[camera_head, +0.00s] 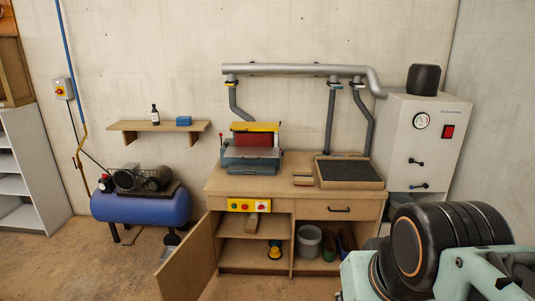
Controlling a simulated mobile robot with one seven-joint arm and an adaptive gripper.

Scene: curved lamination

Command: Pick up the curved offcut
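No piece can be told for certain as the curved offcut at this size. A small light-brown wooden piece (303,180) lies on the workbench (245,188), between the red and blue-grey machine and the dark-topped tray. Another small wooden piece (252,223) is on the upper shelf inside the open left cupboard. Whether either one is curved is too small to tell. Part of my arm, mint green and black, fills the lower right corner and hides what is behind it. My gripper's fingertips do not show.
The cupboard door (188,258) stands open at the front left. A grey bucket (309,241) is in the right compartment. The machine (252,150) and dark-topped tray (349,171) occupy the bench. A blue compressor (142,207) stands at left, with some clear floor before it.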

